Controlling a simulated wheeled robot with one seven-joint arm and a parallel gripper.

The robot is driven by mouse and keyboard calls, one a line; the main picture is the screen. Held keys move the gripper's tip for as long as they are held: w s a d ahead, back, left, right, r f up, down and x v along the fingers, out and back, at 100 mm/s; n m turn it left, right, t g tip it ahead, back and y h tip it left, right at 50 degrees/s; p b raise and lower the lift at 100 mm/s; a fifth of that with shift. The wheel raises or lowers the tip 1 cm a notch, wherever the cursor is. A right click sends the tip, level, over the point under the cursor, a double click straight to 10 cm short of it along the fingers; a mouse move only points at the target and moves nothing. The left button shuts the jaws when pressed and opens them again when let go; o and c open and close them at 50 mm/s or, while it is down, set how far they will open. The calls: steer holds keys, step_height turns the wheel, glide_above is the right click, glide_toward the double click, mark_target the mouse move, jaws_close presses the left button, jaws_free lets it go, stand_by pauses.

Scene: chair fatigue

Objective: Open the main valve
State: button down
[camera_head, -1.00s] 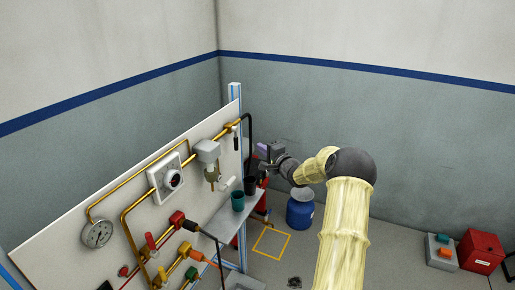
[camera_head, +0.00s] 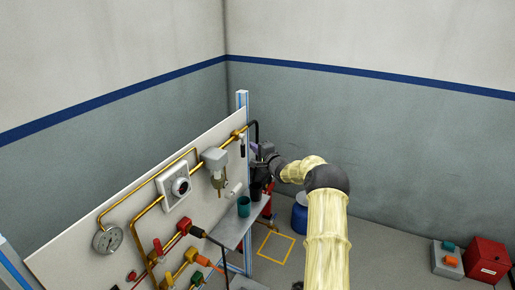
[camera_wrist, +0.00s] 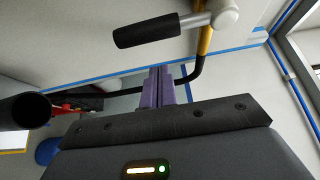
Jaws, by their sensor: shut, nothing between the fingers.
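A valve with a black lever handle (camera_wrist: 150,30) and a silver hub (camera_wrist: 224,16) sits on a yellow pipe and fills the top of the wrist view. In the head view the small lever valve (camera_head: 242,148) is at the right end of the panel's top pipe. I take it for the main valve, but no label is readable. My gripper (camera_wrist: 158,72) has its purple fingers together with nothing between them. They point up towards the lever, with a visible gap below it. In the head view my gripper (camera_head: 257,149) is just right of the panel's end, partly hidden by my wrist.
The white panel (camera_head: 90,250) carries a gauge (camera_head: 107,239), a dial (camera_head: 180,187) and red (camera_head: 184,225) and orange (camera_head: 203,260) valve handles. A black pipe bends down beside the valve.

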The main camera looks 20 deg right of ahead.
mark_target(243, 147)
steer(key=a, duration=0.1)
steer(key=s+a, duration=0.1)
steer(key=shift+s+a+p, duration=0.25)
steer(key=shift+a+p, duration=0.05)
steer(key=shift+p, duration=0.1)
